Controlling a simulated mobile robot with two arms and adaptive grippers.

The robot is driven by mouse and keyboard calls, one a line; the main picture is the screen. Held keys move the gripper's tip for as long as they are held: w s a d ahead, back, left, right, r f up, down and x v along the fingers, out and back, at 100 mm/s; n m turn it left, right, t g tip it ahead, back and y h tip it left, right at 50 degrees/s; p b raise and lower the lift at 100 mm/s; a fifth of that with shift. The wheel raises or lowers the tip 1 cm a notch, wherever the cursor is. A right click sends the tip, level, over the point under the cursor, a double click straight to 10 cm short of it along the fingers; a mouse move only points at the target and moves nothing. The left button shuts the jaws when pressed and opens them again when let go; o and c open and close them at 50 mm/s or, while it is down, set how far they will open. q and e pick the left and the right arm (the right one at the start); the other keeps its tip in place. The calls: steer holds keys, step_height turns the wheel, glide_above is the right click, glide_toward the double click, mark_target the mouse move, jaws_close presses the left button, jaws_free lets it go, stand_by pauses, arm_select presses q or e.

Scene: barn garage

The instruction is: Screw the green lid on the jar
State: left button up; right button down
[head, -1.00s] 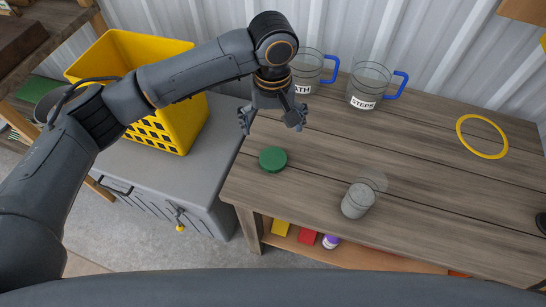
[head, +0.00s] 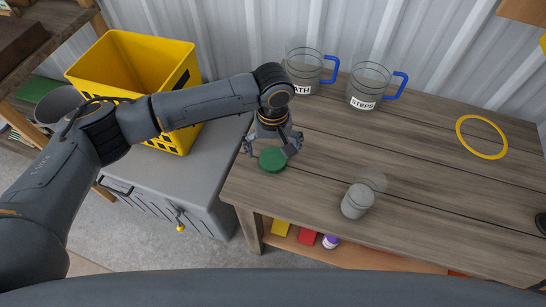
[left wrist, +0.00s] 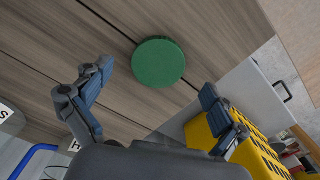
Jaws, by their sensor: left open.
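The round green lid (head: 272,159) lies flat on the wooden table near its left end. It also shows in the left wrist view (left wrist: 158,63), ahead of the spread fingers. The clear jar (head: 359,198) stands on the table to the right of the lid, with its mouth open and something grey in its lower part. My left gripper (head: 270,151) is open and empty, just behind and above the lid, with a finger on either side of it. In the left wrist view its fingertips (left wrist: 157,80) do not touch the lid. My right gripper is out of view.
Two clear mugs with blue handles, one labelled STEPS (head: 370,85), stand at the back of the wooden table (head: 440,180). A yellow ring (head: 482,137) lies at the right. A yellow crate (head: 135,65) stands on a grey box to the left. Several small items sit on a shelf below.

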mark_target(273, 160)
arm_select(q)
step_height(273, 160, down, 4)
steer(key=shift+r, duration=0.25)
steer(key=c, duration=0.8)
